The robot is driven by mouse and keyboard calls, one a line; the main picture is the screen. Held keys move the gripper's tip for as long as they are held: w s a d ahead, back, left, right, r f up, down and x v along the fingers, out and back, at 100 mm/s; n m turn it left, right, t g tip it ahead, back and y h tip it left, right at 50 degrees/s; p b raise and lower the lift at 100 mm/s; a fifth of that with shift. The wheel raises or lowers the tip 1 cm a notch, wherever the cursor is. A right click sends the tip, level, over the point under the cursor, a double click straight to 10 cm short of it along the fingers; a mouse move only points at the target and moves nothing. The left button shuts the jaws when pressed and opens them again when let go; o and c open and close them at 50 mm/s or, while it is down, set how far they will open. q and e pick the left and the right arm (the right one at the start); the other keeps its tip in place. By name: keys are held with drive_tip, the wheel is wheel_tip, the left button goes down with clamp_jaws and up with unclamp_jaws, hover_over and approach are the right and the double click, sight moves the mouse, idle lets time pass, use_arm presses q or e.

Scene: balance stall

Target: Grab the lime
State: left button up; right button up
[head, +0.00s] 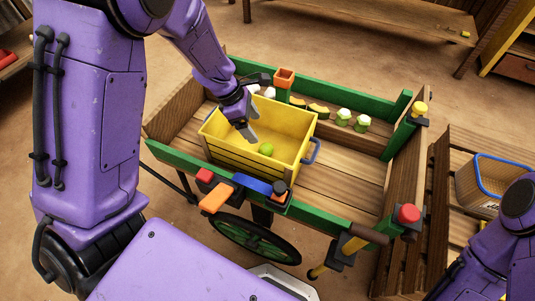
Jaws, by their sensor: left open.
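A small green lime (266,149) lies inside the yellow crate (285,117), which stands on the wooden cart. My left gripper (249,138) reaches down into the crate from above. It is open, with its fingers to the left of the lime and apart from it in the picture. Of my right arm, only purple links show at the lower right; its gripper is out of view.
The cart has raised green and wooden sides (346,96). Pale green-and-white items (343,117) and yellowish pieces (318,107) sit along its far side. The cart bed (340,186) right of the crate is clear. A blue-rimmed basket (480,182) stands at the right.

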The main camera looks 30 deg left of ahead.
sight(263, 146)
use_arm(q)
drive_tip(key=b+x, duration=0.1)
drive_tip(key=x, duration=0.3)
drive_tip(key=b+x, duration=0.2)
drive_tip(key=x, duration=0.2)
drive_tip(key=a+b+x, duration=0.1)
drive_tip(key=x, duration=0.3)
drive_tip(key=shift+s+f, duration=0.15)
drive_tip(key=shift+s, duration=0.1)
use_arm(e)
wheel_tip(263, 146, down, 5)
drive_tip(key=shift+r, duration=0.1)
use_arm(q)
drive_tip(key=c, duration=1.1)
